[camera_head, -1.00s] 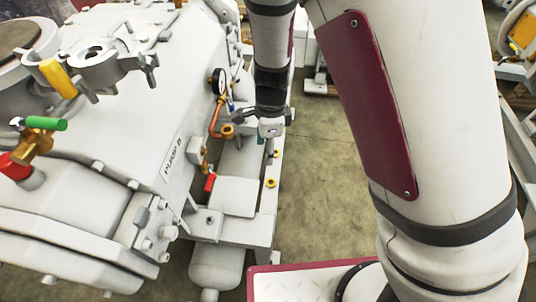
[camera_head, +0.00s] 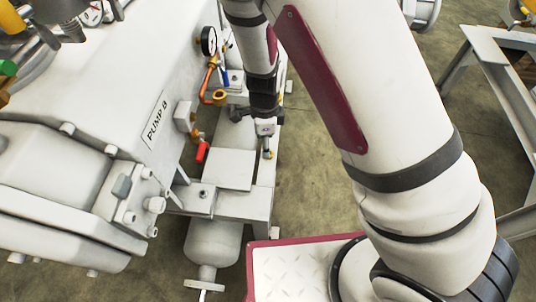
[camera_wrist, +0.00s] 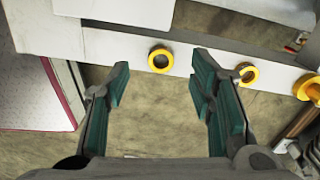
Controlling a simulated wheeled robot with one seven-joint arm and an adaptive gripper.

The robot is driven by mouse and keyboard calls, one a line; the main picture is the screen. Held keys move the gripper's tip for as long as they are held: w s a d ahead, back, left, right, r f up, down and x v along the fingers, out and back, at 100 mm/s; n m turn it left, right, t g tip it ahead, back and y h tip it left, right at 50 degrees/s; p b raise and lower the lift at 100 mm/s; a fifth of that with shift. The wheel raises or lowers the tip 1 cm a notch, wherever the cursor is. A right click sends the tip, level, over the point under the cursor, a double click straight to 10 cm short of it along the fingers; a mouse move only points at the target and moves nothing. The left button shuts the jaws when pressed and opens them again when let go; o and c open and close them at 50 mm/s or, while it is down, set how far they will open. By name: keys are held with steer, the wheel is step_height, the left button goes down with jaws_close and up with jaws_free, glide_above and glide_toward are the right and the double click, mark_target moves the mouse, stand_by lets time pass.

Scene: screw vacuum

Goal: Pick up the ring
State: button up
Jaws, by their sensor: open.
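In the wrist view a yellow ring (camera_wrist: 160,70) lies on the white beam, seen between and beyond my fingertips. A second yellow ring (camera_wrist: 246,82) is to its right, partly overlapping the beam's edge and near the right finger. A third yellow ring (camera_wrist: 303,95) is cut by the right side. My gripper (camera_wrist: 160,72) is open, with nothing between its teal-padded fingers. In the head view my gripper (camera_head: 266,140) hangs over the white frame beside the pump; the rings are mostly hidden there.
The white pump marked PUMP B (camera_head: 157,118) fills the left, with a gauge (camera_head: 208,41), orange pipe and red-handled valve (camera_head: 202,151) close to my arm. The white beam (camera_wrist: 110,45) crosses the wrist view. Open floor (camera_head: 320,180) lies to the right.

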steer(key=f+b, duration=0.2)
steer(key=f, duration=0.1)
steer(key=f+b, duration=0.1)
steer(key=f, duration=0.1)
steer(key=shift+d, duration=0.4)
steer(key=shift+r, duration=0.1)
steer(key=shift+c, duration=0.6)
steer(key=c, duration=0.8)
